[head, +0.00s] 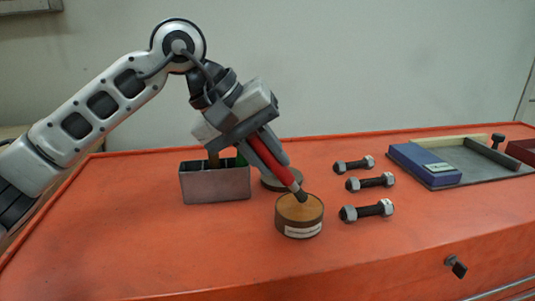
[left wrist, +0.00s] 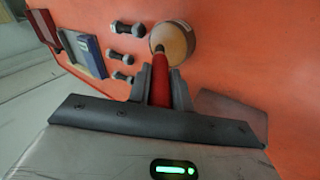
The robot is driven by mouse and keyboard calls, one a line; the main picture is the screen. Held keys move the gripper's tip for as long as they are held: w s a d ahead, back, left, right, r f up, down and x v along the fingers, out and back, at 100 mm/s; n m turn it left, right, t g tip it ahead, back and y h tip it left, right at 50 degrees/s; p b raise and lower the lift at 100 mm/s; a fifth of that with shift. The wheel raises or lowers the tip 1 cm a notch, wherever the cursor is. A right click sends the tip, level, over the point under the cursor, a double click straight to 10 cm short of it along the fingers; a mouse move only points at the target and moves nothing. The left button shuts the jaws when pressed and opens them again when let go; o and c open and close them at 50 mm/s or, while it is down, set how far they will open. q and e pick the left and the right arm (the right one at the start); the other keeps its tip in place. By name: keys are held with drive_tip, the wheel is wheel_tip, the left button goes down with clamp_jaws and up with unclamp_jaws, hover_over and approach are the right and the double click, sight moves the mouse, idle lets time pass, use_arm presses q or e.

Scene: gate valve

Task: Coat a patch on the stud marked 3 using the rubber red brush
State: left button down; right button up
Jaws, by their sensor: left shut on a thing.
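My left gripper (head: 279,166) is shut on the red brush (head: 283,171), which slants down to the right. The brush's dark tip reaches the open top of a round tin (head: 299,216) with a white label; I cannot tell how deep it goes. The left wrist view shows the red handle (left wrist: 160,82) between the fingers and its tip at the tin (left wrist: 178,42). Three dark studs with grey nuts lie right of the tin: a back one (head: 354,165), a middle one (head: 370,182) and a front one (head: 366,210). I cannot read any stud numbers. My right gripper is not in view.
A grey box (head: 215,185) holding brown and green handles stands left of the tin. A round dark thing (head: 270,184) lies behind the tin, partly hidden. A blue block (head: 424,166) sits on a tray at the right.

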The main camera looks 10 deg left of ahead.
use_arm(q)
drive_tip(key=shift+s+f+b, duration=0.1)
drive_tip(key=shift+f+b, duration=0.45)
drive_tip(key=shift+f, duration=0.05)
idle(1.5)
drive_tip(key=shift+r+p, duration=2.4)
drive_tip(key=shift+r, duration=1.3)
drive_tip(key=shift+f, duration=0.15)
